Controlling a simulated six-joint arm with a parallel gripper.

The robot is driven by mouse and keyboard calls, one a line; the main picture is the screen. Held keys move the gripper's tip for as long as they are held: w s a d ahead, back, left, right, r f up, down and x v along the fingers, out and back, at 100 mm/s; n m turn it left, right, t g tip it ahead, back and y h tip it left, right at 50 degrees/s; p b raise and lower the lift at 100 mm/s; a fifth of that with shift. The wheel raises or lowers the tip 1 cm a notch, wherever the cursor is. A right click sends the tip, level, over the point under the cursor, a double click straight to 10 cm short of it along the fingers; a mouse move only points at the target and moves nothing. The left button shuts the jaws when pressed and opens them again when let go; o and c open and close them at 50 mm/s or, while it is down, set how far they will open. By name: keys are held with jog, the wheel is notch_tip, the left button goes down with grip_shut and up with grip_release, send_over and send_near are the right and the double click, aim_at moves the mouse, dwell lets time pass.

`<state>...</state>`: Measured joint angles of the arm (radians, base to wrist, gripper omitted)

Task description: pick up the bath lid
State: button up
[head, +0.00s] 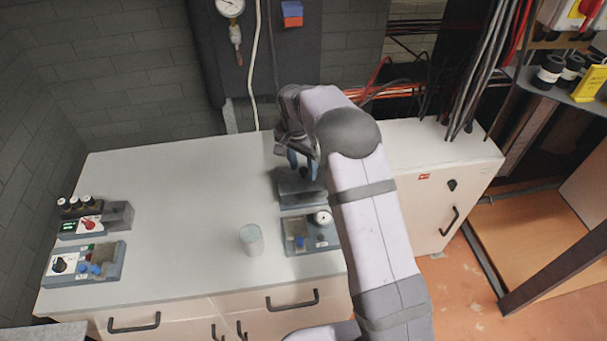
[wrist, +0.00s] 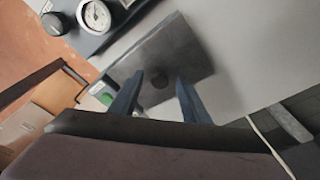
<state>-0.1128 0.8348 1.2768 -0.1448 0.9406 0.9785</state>
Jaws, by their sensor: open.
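In the wrist view the lid (wrist: 182,52) shows as a square plate, with the knob (wrist: 160,80) near the fingertips. My gripper (head: 302,170) is above the lid, with its blue fingers pointing down. In the wrist view my gripper (wrist: 159,82) is open, with one finger on each side of the knob. I cannot tell whether the fingers touch it. What lies under the lid is mostly hidden.
A blue-grey unit with a gauge (head: 322,217) and a blue knob stands just in front of the lid. A pale cylindrical container (head: 251,240) stands to its left. Two control units (head: 85,264) (head: 95,220) sit at the far left. The bench middle (head: 180,210) is clear.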

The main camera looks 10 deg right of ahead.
grip_shut()
